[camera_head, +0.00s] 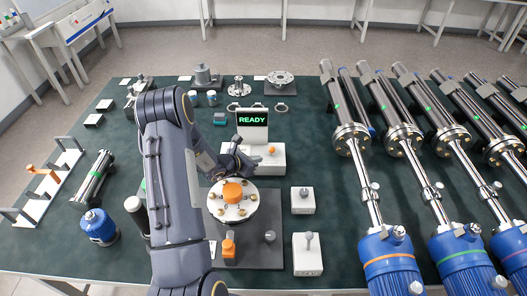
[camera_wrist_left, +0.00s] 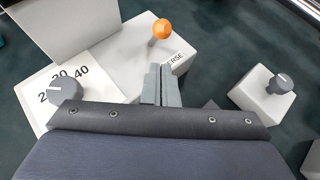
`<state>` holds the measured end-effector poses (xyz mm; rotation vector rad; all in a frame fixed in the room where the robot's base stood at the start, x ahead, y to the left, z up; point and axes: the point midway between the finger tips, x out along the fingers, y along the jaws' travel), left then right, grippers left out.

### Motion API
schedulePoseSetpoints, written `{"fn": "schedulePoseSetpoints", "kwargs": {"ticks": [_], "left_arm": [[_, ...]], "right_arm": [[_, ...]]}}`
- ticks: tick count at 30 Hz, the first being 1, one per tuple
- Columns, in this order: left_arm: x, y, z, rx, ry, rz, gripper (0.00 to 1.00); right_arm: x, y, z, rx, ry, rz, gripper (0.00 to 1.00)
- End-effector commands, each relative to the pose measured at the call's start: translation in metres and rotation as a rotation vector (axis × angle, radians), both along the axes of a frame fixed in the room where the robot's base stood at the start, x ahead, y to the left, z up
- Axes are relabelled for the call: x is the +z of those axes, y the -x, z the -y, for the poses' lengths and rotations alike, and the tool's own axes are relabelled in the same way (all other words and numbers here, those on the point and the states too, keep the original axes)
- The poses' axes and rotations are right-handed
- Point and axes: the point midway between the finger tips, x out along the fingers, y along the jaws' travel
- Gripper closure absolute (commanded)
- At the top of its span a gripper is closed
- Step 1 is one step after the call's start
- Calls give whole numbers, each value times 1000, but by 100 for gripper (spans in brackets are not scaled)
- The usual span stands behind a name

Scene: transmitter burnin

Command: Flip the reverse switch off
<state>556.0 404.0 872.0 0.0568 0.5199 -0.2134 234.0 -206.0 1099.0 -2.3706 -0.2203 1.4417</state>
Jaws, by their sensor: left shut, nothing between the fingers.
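The reverse switch is a short lever with an orange ball (camera_head: 272,150) on a white control box (camera_head: 272,162), below a screen reading READY (camera_head: 252,119). In the left wrist view the orange ball (camera_wrist_left: 161,29) stands up from the box top, near a label ending in "ERSE" that my fingers partly hide. I cannot tell surely which way the lever leans. My left gripper (camera_head: 236,160) is at the left part of the control box. Its fingers (camera_wrist_left: 160,84) are shut and empty, just short of the ball and apart from it. My right gripper is not in view.
A grey dial knob (camera_wrist_left: 64,89) with a 20-30-40 scale is left of my fingers in the wrist view. A separate white box with a grey knob (camera_wrist_left: 279,83) is at right. A round flange with an orange centre (camera_head: 233,192) stands below my gripper.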

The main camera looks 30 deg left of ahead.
Motion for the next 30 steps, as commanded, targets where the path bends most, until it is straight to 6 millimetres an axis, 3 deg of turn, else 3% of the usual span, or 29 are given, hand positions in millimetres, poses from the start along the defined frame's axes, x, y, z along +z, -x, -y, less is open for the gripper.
{"fn": "schedulePoseSetpoints", "kwargs": {"ticks": [3,9,30], "left_arm": [[3,-20,6,-3,1,1,100],[1,-37,9,-1,0,1,100],[2,-42,7,1,0,1,100]], "right_arm": [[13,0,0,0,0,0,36],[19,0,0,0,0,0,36],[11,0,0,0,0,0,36]]}}
